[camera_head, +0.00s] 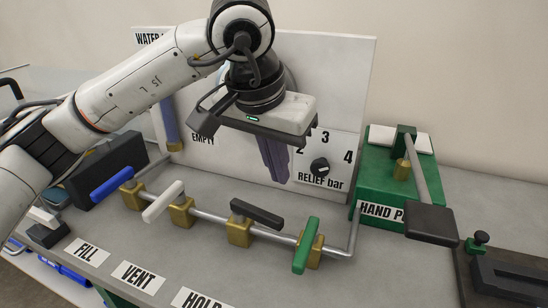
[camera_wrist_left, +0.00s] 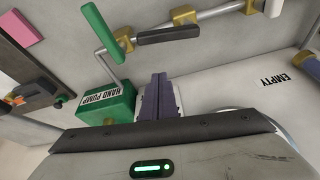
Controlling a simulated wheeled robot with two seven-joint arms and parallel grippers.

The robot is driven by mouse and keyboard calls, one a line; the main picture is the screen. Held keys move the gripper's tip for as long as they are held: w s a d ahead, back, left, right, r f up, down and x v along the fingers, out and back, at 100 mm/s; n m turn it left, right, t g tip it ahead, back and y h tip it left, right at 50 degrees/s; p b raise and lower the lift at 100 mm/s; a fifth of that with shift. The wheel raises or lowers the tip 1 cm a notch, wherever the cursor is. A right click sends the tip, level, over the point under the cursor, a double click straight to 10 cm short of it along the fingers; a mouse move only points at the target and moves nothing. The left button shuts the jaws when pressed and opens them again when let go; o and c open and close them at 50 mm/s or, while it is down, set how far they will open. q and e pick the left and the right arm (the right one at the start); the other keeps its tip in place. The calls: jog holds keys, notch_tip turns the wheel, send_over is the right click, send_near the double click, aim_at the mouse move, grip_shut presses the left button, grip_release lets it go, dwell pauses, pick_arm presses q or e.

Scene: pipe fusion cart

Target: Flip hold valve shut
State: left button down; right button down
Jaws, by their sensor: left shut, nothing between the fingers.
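Several valves sit on a horizontal pipe. The third from the left has a black handle (camera_head: 256,213) on a brass body (camera_head: 239,233) and lies roughly along the pipe; its place in the row matches the HOLD label (camera_head: 203,299). A dark handle, seemingly the same one, shows in the left wrist view (camera_wrist_left: 168,35). My left gripper (camera_head: 278,178) has purple fingers, shut and empty, pointing down above and behind the black handle, apart from it. The fingers also show in the left wrist view (camera_wrist_left: 157,98). My right gripper is not in view.
Blue (camera_head: 112,184), white (camera_head: 163,202) and green (camera_head: 305,246) handles lie across the same pipe. A white panel with a RELIEF dial (camera_head: 320,167) stands behind. The green hand pump (camera_head: 372,188), with its lever (camera_head: 431,224), is at right.

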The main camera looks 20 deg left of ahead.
aim_at(256, 218)
pick_arm(q)
jog(key=shift+s+a+f+p, duration=0.15)
jog(key=shift+s+f, duration=0.2)
jog(key=shift+f, duration=0.45)
jog(key=shift+s+f+p, duration=0.2)
jog(key=shift+s+f, duration=0.2)
jog(key=shift+f, duration=0.45)
jog(key=shift+s+a+f+p, duration=0.15)
jog(key=shift+s+f, duration=0.2)
jog(key=shift+f, duration=0.45)
jog(key=shift+d, duration=0.1)
